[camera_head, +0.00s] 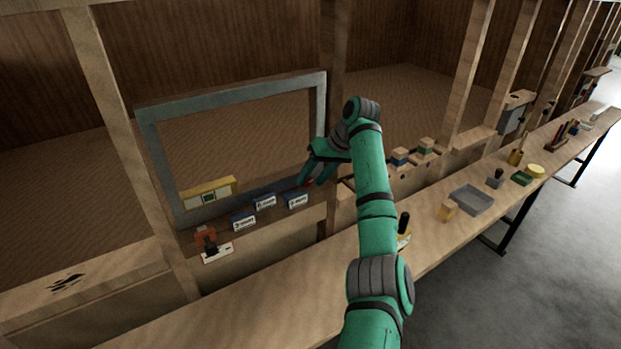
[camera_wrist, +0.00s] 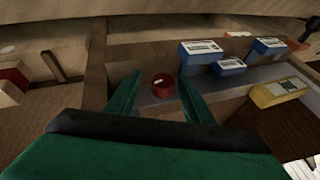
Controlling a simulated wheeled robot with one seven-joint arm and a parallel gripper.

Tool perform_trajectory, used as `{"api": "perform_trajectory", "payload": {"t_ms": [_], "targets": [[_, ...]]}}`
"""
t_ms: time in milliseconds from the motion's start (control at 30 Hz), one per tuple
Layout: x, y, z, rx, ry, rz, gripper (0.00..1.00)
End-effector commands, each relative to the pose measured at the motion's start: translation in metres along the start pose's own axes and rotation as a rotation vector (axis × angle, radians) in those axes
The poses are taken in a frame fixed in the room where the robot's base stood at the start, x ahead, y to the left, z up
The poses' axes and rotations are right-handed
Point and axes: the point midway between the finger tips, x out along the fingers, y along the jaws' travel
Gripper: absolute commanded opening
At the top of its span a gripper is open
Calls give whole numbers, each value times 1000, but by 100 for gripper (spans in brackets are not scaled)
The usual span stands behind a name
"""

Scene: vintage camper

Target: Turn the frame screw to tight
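The frame screw, a round red knob (camera_wrist: 163,86), sits on the grey window frame in the wrist view. In the head view only a bit of red (camera_head: 309,182) shows by my fingers. The grey window frame (camera_head: 233,93) stands upright in a wooden wall opening. My gripper (camera_head: 311,182) is at the frame's lower right corner. In the wrist view my gripper (camera_wrist: 159,78) is open, with one green finger on each side of the knob and gaps visible. Whether the fingers reach down around the knob is unclear. The knob's turn position cannot be read.
Blue labelled boxes (camera_head: 265,203) stand along the sill, left of my gripper. A yellow level (camera_head: 208,192) is at the frame's lower left. An orange and black tool (camera_head: 207,240) is below it. The long workbench (camera_head: 264,312) holds a grey tray (camera_head: 472,201) and small items.

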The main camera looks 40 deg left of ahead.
Motion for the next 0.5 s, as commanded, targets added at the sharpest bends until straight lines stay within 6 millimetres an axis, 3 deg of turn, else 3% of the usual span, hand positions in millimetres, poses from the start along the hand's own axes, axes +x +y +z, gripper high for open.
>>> {"api": "perform_trajectory", "payload": {"t_ms": [300,500], "targets": [[1,-5,-2,-7,-5,-4,47],[-22,-6,-2,-9,-4,-3,47]]}}
